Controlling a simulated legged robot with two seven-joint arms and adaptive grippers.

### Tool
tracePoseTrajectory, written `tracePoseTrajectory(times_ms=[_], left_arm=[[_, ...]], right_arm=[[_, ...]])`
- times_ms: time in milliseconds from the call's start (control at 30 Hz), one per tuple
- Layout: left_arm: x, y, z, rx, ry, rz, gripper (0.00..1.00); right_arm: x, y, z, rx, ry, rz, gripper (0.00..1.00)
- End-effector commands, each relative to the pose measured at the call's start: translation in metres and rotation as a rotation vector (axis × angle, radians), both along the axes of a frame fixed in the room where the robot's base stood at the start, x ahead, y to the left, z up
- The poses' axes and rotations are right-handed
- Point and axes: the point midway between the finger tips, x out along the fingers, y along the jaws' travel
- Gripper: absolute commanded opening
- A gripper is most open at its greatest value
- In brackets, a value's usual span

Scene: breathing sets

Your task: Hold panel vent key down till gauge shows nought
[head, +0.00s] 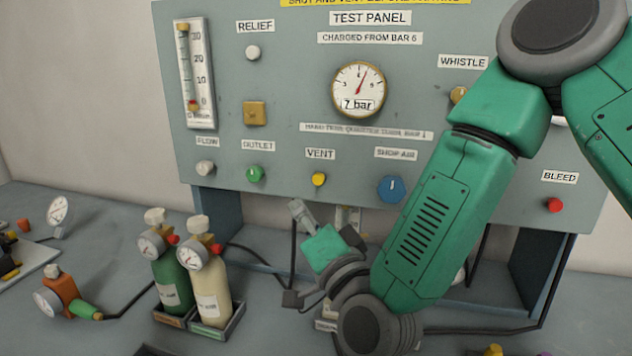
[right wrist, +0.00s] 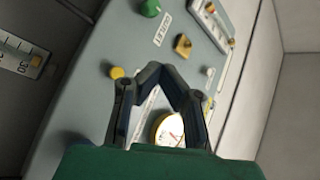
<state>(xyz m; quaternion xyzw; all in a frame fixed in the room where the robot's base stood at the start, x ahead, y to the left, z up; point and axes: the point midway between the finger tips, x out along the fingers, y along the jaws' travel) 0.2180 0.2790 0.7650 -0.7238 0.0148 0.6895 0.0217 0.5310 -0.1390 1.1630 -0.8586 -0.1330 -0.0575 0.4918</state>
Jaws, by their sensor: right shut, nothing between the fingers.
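The vent key (head: 319,179) is a round yellow button under the VENT label on the grey-blue test panel (head: 290,130). It also shows in the right wrist view (right wrist: 116,72), left of my fingertips. The round brass-rimmed gauge (head: 358,90) above it reads 7 bar, its needle pointing up and slightly right; its white face shows between my fingers in the wrist view (right wrist: 168,128). My right gripper (head: 298,210) is below and left of the vent key, shut and empty, its tips (right wrist: 165,70) together. No contact with the key shows. My left gripper is not in view.
A green outlet button (head: 255,174) and a blue shop-air knob (head: 391,189) flank the vent key. A red bleed button (head: 554,205) is at far right. Green and cream cylinders (head: 210,288) stand in a tray left of my gripper. Hoses cross the bench behind.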

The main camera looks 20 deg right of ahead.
Motion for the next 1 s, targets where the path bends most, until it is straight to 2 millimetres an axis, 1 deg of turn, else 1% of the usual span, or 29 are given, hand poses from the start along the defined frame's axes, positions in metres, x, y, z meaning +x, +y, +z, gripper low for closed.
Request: tracePoseTrajectory(times_ms=[267, 433, 567, 833, 1000], left_arm=[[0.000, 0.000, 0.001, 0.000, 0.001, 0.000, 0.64], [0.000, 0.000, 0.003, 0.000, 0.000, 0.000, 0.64], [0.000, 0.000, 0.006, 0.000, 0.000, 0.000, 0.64], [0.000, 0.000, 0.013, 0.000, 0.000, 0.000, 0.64], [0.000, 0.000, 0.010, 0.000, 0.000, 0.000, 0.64]], right_arm=[[0.002, 0.002, -0.001, -0.003, 0.003, 0.001, 0.00], [0.009, -0.005, -0.001, -0.003, 0.003, -0.003, 0.00], [0.022, -0.015, 0.000, -0.003, 0.002, -0.002, 0.00], [0.054, -0.036, -0.001, -0.003, 0.003, -0.001, 0.00], [0.067, -0.045, -0.002, -0.002, 0.003, -0.001, 0.00]])
